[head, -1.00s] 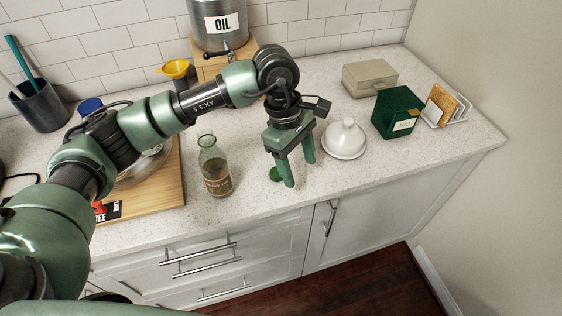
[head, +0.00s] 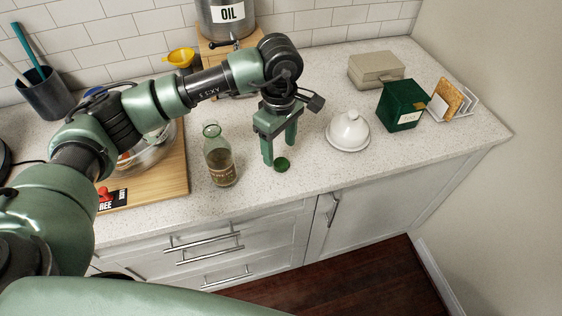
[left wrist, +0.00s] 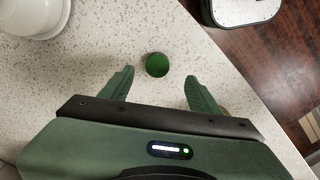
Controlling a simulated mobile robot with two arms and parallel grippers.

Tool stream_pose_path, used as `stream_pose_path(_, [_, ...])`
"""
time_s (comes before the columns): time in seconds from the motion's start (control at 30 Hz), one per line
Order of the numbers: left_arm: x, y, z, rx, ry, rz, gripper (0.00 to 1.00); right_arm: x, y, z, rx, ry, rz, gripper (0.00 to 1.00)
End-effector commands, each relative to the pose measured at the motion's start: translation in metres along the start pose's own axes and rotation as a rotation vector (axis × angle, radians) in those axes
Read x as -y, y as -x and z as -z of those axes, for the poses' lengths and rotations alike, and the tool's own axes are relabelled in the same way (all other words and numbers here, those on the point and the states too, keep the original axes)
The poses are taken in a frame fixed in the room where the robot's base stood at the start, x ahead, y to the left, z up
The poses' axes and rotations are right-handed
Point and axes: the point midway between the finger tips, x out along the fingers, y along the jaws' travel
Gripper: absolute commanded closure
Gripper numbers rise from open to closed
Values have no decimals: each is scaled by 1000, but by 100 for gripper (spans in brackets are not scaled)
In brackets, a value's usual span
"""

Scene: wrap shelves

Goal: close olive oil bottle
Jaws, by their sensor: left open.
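The olive oil bottle (head: 219,158) is clear glass with a label. It stands upright and open on the counter, left of my left gripper. A small round green cap (head: 282,164) lies on the counter to its right. My left gripper (head: 279,155) is open and points down just beside the cap. In the left wrist view the green cap (left wrist: 157,65) lies ahead of the open fingertips (left wrist: 157,82), roughly centred between them, with nothing held. My right gripper is in neither view.
A white domed dish (head: 348,132) and a dark green box (head: 401,105) stand to the right. A wooden board (head: 172,176) with a glass bowl lies left of the bottle. A metal oil tank (head: 226,22) stands at the back. The counter's front edge (head: 262,186) is close to the cap.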

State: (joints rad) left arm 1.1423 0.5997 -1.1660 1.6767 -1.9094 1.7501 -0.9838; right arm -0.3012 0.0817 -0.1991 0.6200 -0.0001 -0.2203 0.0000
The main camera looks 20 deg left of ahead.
Motion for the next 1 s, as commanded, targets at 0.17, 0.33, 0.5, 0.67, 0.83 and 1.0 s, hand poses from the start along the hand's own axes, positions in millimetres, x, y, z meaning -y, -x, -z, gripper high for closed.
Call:
stream_pose_path(0.17, [0,-5,-1,2,0,4,38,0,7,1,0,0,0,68])
stream_pose_path(0.33, [-3,-30,-4,3,0,7,38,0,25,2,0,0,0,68])
stream_pose_path(0.5, [-4,-49,-3,2,0,2,38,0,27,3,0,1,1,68])
stream_pose_path(0.67, [-4,-52,-2,0,-1,0,38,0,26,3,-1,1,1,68])
stream_pose_path(0.83, [-4,-52,-2,1,-1,0,38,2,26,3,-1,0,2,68])
stream_pose_path(1.0, [-4,-52,-2,1,0,0,74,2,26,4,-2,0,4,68])
